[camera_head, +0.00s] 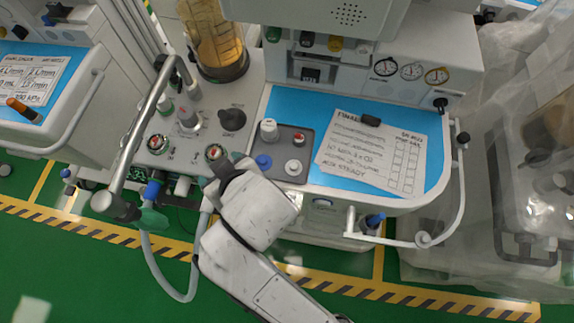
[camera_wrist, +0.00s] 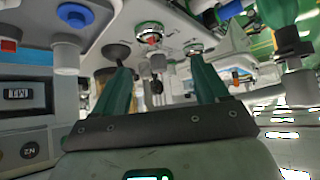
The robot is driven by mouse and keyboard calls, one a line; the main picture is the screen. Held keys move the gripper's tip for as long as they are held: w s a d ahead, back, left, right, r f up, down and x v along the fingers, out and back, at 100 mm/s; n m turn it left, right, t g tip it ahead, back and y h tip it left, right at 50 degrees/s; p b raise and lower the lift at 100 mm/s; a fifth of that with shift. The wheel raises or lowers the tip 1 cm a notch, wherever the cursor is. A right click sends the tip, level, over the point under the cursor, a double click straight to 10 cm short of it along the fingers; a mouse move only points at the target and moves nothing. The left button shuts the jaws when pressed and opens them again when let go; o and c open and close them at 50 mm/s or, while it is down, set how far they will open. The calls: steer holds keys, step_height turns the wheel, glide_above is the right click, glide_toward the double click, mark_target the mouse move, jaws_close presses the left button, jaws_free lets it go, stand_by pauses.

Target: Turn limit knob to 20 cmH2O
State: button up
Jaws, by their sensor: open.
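A grey knob (camera_head: 188,118) and a dark knob (camera_head: 232,119) stand on the cart's light absorber block; I cannot read a scale, so which is the limit knob is unclear. Two round red-centred domes (camera_head: 157,143) sit on the same block, the right one (camera_head: 215,152) beside my gripper (camera_head: 236,158). In the wrist view my gripper (camera_wrist: 161,68) has its two green fingers apart, with nothing held between them. A small grey knob (camera_wrist: 158,62) shows beyond the gap, and a dark knob (camera_wrist: 116,54) shows behind the left finger. My wrist hides part of the block's front edge.
A bellows canister (camera_head: 213,40) stands behind the block. A grey tray (camera_head: 300,140) with several small knobs lies to the right, beside a paper sheet (camera_head: 370,152) on the blue worktop. A grey bar (camera_head: 135,130) and hose (camera_head: 165,285) are at left.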

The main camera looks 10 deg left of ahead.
steer(key=w+d, duration=0.1)
steer(key=d, duration=0.2)
steer(key=w+d+f+m+h, duration=0.1)
steer(key=d, duration=0.3)
steer(key=w+d+m, duration=0.1)
steer(key=w+d, duration=0.1)
steer(key=d, duration=0.2)
steer(key=shift+d+f+t+h, duration=0.25)
steer(key=shift+f+t+h, duration=0.05)
steer(key=shift+f+h, duration=0.1)
